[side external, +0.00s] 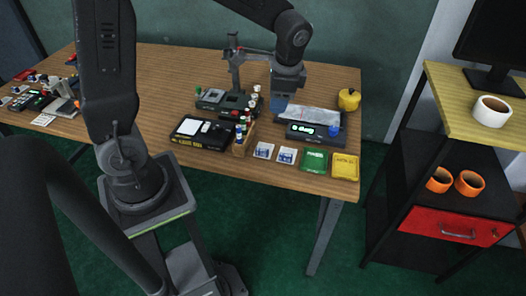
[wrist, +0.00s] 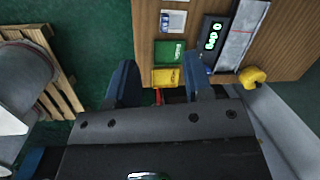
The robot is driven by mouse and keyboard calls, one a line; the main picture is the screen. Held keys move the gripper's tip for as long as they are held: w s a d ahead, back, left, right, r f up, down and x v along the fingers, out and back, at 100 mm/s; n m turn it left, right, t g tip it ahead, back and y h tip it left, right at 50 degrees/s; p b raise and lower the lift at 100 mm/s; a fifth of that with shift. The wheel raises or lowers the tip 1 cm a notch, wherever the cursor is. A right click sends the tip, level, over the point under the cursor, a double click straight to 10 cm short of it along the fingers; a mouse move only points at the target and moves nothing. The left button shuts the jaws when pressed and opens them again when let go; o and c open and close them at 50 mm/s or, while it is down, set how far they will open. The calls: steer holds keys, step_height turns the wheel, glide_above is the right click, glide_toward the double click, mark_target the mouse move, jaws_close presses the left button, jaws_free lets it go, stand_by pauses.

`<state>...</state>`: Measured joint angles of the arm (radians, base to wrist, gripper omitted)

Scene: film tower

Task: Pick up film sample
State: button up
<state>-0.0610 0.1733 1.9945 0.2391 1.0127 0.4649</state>
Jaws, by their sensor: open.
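My gripper (side external: 281,103) is above the right part of the wooden table, beside the grey device (side external: 300,130) with a lit display. In the wrist view my gripper (wrist: 160,82) has its two blue fingers spread apart with nothing held between them. A pale, shiny, film-like sheet (side external: 312,115) lies on top of the device; I cannot tell if it is the film sample. It also shows in the wrist view as a pale strip (wrist: 241,32). Two small blue-and-white packets (side external: 263,150) lie at the table's front; what they hold is not clear.
A green pouch (side external: 314,161) and a yellow pouch (side external: 345,166) lie near the front right edge. A yellow round object (side external: 349,99) stands behind. A grey stand (side external: 235,70), a wooden vial rack (side external: 243,139) and a black box (side external: 203,132) are to the left.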

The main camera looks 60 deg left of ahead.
steer(key=w+a+f+m+g, duration=0.3)
steer(key=w+f, duration=0.1)
steer(key=f, duration=0.6)
glide_above(263, 150)
steer(key=w+d, duration=0.2)
steer(key=shift+y, duration=0.4)
steer(key=f, duration=0.7)
steer(key=shift+a+f, duration=0.2)
steer(key=shift+a, duration=0.05)
steer(key=shift+x, duration=3.15)
steer(key=shift+d, duration=0.1)
jaws_close()
